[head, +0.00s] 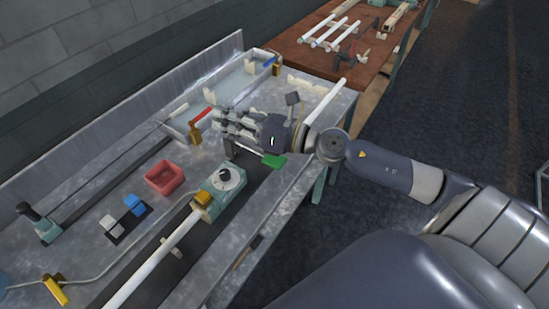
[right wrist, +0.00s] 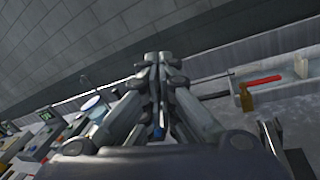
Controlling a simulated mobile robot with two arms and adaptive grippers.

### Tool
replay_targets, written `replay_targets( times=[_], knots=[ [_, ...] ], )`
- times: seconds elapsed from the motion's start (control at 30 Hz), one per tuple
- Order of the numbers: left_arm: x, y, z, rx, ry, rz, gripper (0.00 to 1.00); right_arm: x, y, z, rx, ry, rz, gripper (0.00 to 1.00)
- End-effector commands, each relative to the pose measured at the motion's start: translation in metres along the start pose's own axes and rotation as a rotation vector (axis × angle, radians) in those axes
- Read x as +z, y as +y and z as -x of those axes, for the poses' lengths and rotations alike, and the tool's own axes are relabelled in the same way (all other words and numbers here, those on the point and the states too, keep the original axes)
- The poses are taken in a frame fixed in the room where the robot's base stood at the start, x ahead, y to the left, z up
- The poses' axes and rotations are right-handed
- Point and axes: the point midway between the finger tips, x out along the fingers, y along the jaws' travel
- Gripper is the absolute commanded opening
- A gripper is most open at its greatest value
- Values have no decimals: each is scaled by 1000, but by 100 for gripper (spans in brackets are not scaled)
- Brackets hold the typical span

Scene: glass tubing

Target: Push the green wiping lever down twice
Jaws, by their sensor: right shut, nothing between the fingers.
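The green lever (head: 273,161) shows in the head view near the front edge of the metal bench, just below my right gripper's body. My right gripper (head: 222,122) is shut and empty, with its fingers pointing left above the bench. Its closed fingertips also show in the right wrist view (right wrist: 152,60). The gripper's body hides part of the lever's mount, and I cannot tell whether it touches the lever. The lever is not clear in the right wrist view. My left gripper is not in view.
A teal device with a dial (head: 225,179) holds a long white tube (head: 155,266). A red bin (head: 165,177) and blue and white blocks sit left of it. Troughs line the back. A brown table (head: 310,55) with white tubes stands beyond. Open dark floor lies right.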

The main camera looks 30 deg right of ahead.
Motion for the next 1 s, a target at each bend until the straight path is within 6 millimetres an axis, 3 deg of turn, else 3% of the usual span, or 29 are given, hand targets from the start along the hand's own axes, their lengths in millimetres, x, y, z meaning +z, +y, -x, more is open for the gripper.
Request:
replay_targets(
  times=[0.17, 0.4, 0.6, 1.0],
  knots=[
    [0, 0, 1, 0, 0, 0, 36, -25, -17, 15, 94, 319, 501, 0],
    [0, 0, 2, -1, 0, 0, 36, -37, -78, 60, 125, 700, 955, 0],
    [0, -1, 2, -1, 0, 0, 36, -34, -103, 80, 121, 827, 1073, 0],
    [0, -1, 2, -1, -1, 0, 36, -34, -105, 82, 122, 839, 1081, 0]
  ],
)
